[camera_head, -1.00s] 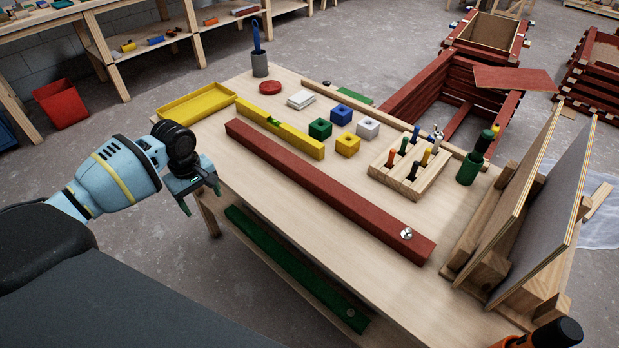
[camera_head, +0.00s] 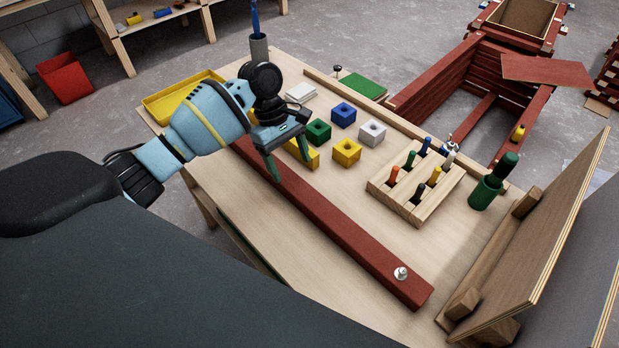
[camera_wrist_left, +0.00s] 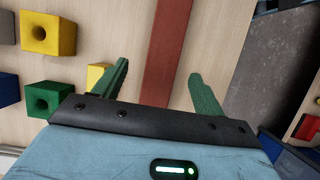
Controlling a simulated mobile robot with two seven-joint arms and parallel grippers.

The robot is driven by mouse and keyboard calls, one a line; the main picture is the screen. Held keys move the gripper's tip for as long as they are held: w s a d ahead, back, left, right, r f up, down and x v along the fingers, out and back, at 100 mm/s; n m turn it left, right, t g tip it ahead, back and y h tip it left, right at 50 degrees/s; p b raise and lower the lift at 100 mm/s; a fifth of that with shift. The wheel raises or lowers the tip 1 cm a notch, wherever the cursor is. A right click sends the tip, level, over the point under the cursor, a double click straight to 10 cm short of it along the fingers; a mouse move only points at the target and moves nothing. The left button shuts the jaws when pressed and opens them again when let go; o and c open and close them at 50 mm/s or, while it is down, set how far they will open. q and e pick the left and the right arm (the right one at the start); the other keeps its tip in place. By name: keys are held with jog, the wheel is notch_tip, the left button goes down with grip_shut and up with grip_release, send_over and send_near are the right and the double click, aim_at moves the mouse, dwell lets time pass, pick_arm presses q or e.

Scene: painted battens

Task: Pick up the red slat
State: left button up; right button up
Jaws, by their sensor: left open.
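The red slat (camera_head: 335,223) lies flat on the wooden workbench, running from under my left arm toward the front right corner. A small round metal piece sits on its near right end. My left gripper (camera_head: 291,172) is open above the slat's far left part, with its green fingers pointing down. In the left wrist view the slat (camera_wrist_left: 172,45) runs between the two open fingers (camera_wrist_left: 162,85), which are apart from it. My right gripper is not in view.
The yellow level (camera_head: 313,157) lies close behind the slat, partly hidden by the gripper. Coloured blocks, including a yellow one (camera_head: 346,151), and a wooden rack (camera_head: 437,205) of handled tools stand behind. Upright boards (camera_head: 545,240) stand at the right. Bench in front of the slat is clear.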

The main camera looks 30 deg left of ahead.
aim_at(298, 187)
pick_arm(q)
jog(key=shift+s, duration=0.15)
jog(key=shift+s+x, duration=0.25)
jog(key=shift+x, duration=0.85)
jog(key=shift+w+d+f, duration=0.1)
jog(key=shift+f, duration=0.05)
jog(key=x, duration=0.5)
jog(key=shift+d+b, duration=0.25)
jog(key=shift+b, duration=0.15)
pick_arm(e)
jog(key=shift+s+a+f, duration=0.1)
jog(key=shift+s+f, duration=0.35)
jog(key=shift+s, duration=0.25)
pick_arm(q)
jog(key=shift+c, duration=0.3)
